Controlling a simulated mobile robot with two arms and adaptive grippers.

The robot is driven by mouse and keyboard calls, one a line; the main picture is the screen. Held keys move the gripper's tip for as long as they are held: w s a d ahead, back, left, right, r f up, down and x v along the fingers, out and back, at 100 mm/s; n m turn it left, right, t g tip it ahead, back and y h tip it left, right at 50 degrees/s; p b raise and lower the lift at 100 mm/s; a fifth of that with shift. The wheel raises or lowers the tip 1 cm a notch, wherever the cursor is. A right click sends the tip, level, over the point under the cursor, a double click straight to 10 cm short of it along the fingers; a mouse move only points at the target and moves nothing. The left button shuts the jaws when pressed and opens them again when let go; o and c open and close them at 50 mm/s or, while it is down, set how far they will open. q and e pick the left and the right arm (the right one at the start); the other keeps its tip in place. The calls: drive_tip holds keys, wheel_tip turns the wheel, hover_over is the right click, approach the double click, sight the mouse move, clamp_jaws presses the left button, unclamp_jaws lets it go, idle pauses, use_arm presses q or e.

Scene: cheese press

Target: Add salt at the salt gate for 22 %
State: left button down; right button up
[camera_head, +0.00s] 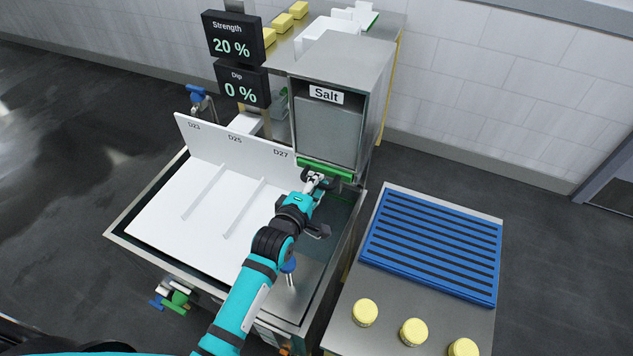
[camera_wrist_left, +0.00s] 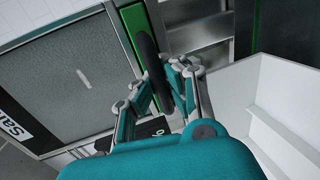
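The salt hopper (camera_head: 345,65), a grey metal box labelled "Salt", stands at the back of the brine tank (camera_head: 130,215). The green salt gate (camera_head: 325,170) lies along its lower front edge and also shows in the left wrist view (camera_wrist_left: 132,40). A black handle (camera_wrist_left: 150,65) sits along the gate. My left gripper (camera_head: 314,181) is at this handle, with its fingers on either side of it, and looks closed on it; the contact is partly hidden. The strength display (camera_head: 231,38) reads 20 %. My right gripper is not in view.
The dip display (camera_head: 242,84) reads 0 %. A white divided tray (camera_head: 200,205) labelled D23, D25, D27 covers much of the tank. At right, a metal table (camera_head: 345,335) carries a blue slatted rack (camera_head: 435,245) and yellow cheeses (camera_head: 365,312). A blue-knobbed tap (camera_head: 289,266) stands beside my left arm.

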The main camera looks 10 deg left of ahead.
use_arm(q)
drive_tip(key=shift+s, duration=0.1)
drive_tip(key=p+v, duration=0.1)
drive_tip(key=v, duration=0.1)
drive_tip(key=f+p+v, duration=0.1)
drive_tip(key=p+v, duration=0.1)
drive_tip(key=v, duration=0.1)
drive_tip(key=shift+s+a, duration=0.1)
drive_tip(key=shift+s, duration=0.15)
drive_tip(key=c, duration=1.6)
unclamp_jaws()
drive_tip(key=shift+s, duration=0.1)
drive_tip(key=shift+o, duration=1.3)
drive_tip(key=v, duration=1.2)
